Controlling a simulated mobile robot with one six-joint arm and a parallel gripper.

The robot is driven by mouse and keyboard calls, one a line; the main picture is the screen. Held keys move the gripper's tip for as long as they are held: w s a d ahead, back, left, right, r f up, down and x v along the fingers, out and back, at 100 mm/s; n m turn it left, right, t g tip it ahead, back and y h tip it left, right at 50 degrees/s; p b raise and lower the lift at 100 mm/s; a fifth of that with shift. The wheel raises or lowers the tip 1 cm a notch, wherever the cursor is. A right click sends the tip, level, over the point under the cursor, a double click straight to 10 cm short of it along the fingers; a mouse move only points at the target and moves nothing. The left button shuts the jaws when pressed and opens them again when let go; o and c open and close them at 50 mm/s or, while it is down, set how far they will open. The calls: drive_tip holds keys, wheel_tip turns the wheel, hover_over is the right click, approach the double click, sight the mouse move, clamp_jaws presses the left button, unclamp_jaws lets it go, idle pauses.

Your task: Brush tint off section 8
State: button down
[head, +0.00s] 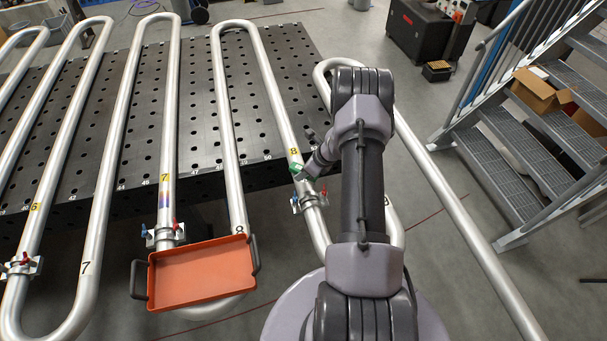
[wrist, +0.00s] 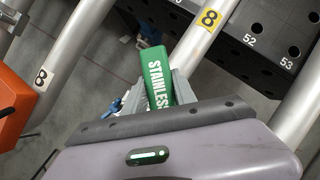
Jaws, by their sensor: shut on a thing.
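The section 8 pipe (head: 272,90) is a bare silver coil tube with a yellow 8 tag (head: 294,151). The tag also shows in the wrist view (wrist: 209,18), and a white 8 label (wrist: 41,78) is on the tube at left. My gripper (head: 302,174) is beside the tube, just below the yellow tag. Its jaws (wrist: 172,92) are shut on a green block marked STAINLESS (wrist: 157,72), also seen in the head view (head: 296,168). Its working end is hidden. I cannot make out tint on section 8; the arm hides part of it.
A clamp with red and blue handles (head: 310,199) sits on the tube just below my gripper. An orange tray (head: 200,272) hangs at the lower left. Section 7 (head: 166,196) shows purple and orange tint. The perforated table (head: 190,115) lies behind; stairs (head: 530,150) stand at right.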

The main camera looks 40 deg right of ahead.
drive_tip(key=shift+w+d+r+p, duration=0.15)
drive_tip(key=shift+r+p, duration=0.3)
drive_tip(key=shift+r, duration=0.5)
drive_tip(key=shift+r+p, duration=0.95)
drive_tip(key=shift+r, duration=0.75)
